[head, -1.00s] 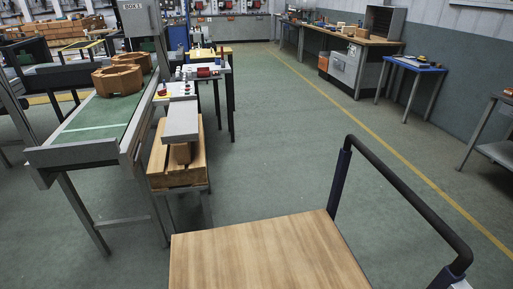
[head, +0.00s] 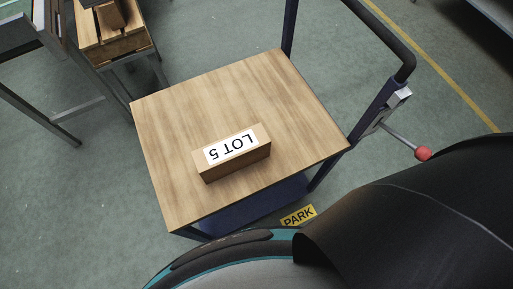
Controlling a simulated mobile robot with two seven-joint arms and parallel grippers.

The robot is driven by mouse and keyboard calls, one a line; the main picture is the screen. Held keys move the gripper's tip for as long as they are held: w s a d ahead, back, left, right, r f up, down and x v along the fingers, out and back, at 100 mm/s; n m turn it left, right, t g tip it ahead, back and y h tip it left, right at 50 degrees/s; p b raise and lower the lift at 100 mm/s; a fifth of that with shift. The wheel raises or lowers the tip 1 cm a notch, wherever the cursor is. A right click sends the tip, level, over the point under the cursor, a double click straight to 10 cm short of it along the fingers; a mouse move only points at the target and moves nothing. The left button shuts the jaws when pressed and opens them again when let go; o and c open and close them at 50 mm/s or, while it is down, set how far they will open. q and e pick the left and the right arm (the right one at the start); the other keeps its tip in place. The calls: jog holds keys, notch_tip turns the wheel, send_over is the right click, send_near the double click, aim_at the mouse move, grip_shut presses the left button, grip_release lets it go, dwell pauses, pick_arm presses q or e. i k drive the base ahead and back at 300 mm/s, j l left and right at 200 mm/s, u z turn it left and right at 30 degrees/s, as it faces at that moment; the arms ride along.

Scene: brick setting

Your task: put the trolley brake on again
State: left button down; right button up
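The trolley (head: 170,115) stands below me with a wooden top, a dark blue frame and a black push handle (head: 385,38) along its right side. A brake lever (head: 402,137) with a red knob (head: 423,154) sticks out to the lower right from a grey bracket (head: 397,97) on the handle post. A wooden block labelled LOT 5 (head: 237,169) lies on the trolley top. A yellow PARK sign (head: 298,216) shows near the floor by the trolley's near side. Neither gripper shows in the head view.
A wooden crate (head: 127,46) on a metal stand is at the upper left, beside a conveyor frame (head: 20,38). Green floor (head: 60,185) is open left of the trolley. A yellow floor line (head: 440,72) runs at the right. My own dark body fills the lower right.

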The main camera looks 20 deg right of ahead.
aim_at(422, 153)
jog(key=z, duration=0.45)
jog(key=l+z, duration=0.15)
jog(key=z, duration=0.3)
jog(key=l+z, duration=0.1)
jog(key=z, duration=0.8)
jog(key=l+z, duration=0.1)
jog(key=z, duration=0.35)
jog(key=k+u, duration=0.1)
